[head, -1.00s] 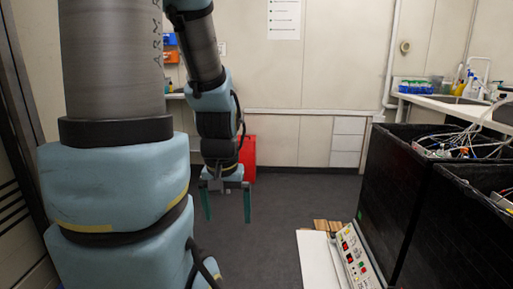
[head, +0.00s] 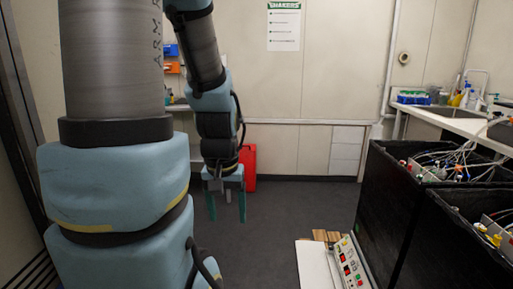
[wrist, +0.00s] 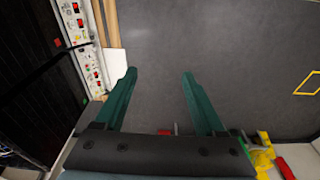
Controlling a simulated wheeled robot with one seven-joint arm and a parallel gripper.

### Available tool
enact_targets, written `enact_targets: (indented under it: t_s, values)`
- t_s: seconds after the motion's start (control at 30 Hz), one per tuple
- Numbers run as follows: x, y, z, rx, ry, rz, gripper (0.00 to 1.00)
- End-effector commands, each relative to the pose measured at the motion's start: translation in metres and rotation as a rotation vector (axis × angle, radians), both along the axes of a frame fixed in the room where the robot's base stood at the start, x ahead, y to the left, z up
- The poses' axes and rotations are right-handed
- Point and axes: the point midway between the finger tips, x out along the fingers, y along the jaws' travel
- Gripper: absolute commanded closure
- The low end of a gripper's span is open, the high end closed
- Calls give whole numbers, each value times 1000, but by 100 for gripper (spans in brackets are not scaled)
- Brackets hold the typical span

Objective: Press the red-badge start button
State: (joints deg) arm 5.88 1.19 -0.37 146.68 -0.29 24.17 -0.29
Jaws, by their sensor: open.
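A white control panel (head: 348,265) with red and green buttons or lights stands at the bottom right of the head view, beside the black tanks. In the wrist view the panel (wrist: 82,40) is at the upper left, with several red parts. They are too small for me to tell which one carries a red badge. My gripper (head: 227,216) is open and empty, pointing down over the floor, left of the panel and apart from it. In the wrist view its two green fingers (wrist: 158,76) have bare floor between them.
Black tanks (head: 388,205) with cables and tubes on top fill the right side. A white board (head: 312,262) and a wooden piece (head: 326,236) lie by the panel. A red object (head: 248,165) stands behind my gripper. The dark floor (head: 275,215) between is clear.

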Motion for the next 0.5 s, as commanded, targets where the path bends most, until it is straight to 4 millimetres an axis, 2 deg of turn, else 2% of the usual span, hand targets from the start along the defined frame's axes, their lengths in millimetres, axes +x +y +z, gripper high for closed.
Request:
enact_targets:
  t_s: [0.07, 0.5]
  values:
    - [0, 0, 0, 0, 0, 0, 38]
    - [0, 0, 0, 0, 0, 0, 88]
